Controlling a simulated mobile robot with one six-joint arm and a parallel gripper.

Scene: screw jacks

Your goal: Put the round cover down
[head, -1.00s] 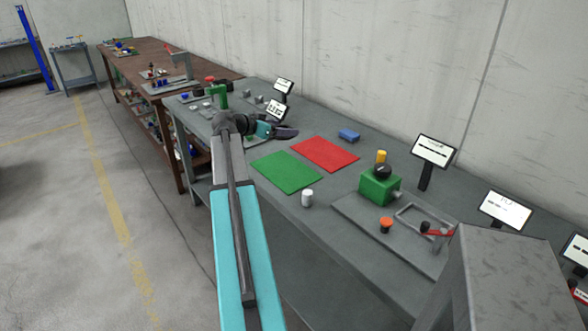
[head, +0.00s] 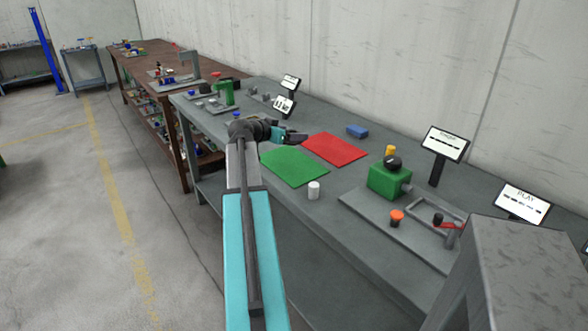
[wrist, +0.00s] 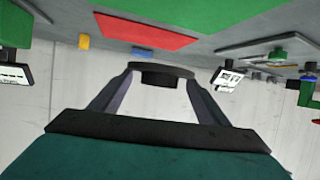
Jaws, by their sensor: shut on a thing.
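My gripper (head: 290,136) is out over the bench, just behind the left corner of the red mat in the head view. In the wrist view my gripper (wrist: 160,84) is shut on the dark round cover (wrist: 160,70), which spans the fingertips and is seen nearly edge-on. The cover is small and dark in the head view, and its height above the bench is hard to tell. The green mat (head: 295,167) and red mat (head: 336,149) lie flat and bare on the bench. They also show in the wrist view, the red mat (wrist: 145,33) beyond the cover.
A white cylinder (head: 314,190) stands by the green mat's front corner. A blue block (head: 357,131) lies behind the red mat. A green jack (head: 388,180) stands right, on a grey plate. Display signs (head: 444,144) line the bench's back. More parts sit at the left end.

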